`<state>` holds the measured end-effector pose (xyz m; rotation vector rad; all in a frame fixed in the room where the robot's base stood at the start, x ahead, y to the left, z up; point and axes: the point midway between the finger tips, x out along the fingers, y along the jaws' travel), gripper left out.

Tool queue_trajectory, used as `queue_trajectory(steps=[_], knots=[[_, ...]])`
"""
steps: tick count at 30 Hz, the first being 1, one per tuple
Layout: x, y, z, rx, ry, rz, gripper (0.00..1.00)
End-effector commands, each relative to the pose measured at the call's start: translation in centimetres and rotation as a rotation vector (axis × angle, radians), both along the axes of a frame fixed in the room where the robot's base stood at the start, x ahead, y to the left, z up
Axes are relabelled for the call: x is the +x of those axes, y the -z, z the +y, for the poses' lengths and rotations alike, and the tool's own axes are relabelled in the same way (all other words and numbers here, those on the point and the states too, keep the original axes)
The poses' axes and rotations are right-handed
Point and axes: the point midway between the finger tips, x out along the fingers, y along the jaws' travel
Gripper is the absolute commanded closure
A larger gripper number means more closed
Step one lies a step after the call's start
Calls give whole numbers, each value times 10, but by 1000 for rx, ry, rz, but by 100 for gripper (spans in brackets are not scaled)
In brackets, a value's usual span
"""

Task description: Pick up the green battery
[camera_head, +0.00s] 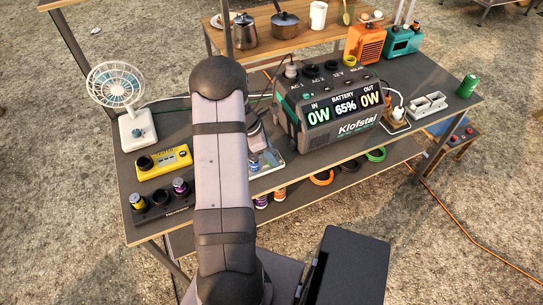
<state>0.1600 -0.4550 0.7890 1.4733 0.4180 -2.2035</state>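The green battery (467,86) is a small green cylinder standing upright near the right end of the dark table top (455,105). Nothing covers it in the head view. My arm rises in the left middle of the picture, well to the left of the battery. The end of my arm is largely hidden behind its upper link. A grey part shows just right of that link, but I cannot make out the fingers or whether they hold anything.
A large power station (351,131) stands mid-table between my arm and the battery. A white two-slot holder (428,104) and a plugged-in charger (396,122) sit left of the battery. A teal box (402,44) and an orange box (366,45) stand behind.

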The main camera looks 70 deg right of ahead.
Motion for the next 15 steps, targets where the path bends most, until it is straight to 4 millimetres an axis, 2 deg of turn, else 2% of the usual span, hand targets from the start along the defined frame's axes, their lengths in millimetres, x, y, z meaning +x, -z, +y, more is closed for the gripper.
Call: queue_trajectory(steps=[4, 8, 15], knots=[[0, 0, 0, 0, 0, 0, 70], [0, 0, 0, 0, 0, 0, 100], [0, -1, 0, -1, 0, 0, 100]])
